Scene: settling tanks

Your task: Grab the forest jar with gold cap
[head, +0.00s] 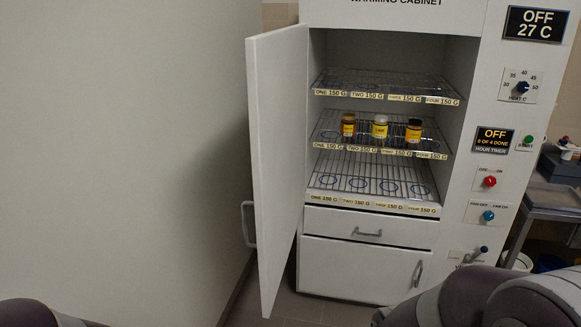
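Three small jars with yellow labels stand upright on the middle wire shelf (330,134) of the open warming cabinet. The left jar (348,126) looks brown with a brownish cap. The middle jar (380,128) is pale with a whitish cap. The right jar (414,131) is dark with a black cap. The label words are too small to read, so I cannot tell which is the forest jar, and no cap looks clearly gold. Neither gripper is in view; only parts of my arms show at the bottom edge.
The cabinet door (280,165) stands open on the left, beside a blank wall (110,150). The upper shelf (385,85) and lower shelf (375,180) are empty. A drawer (366,232) below is shut. A control panel reads OFF, 27 C. A grey cart (550,197) stands at right.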

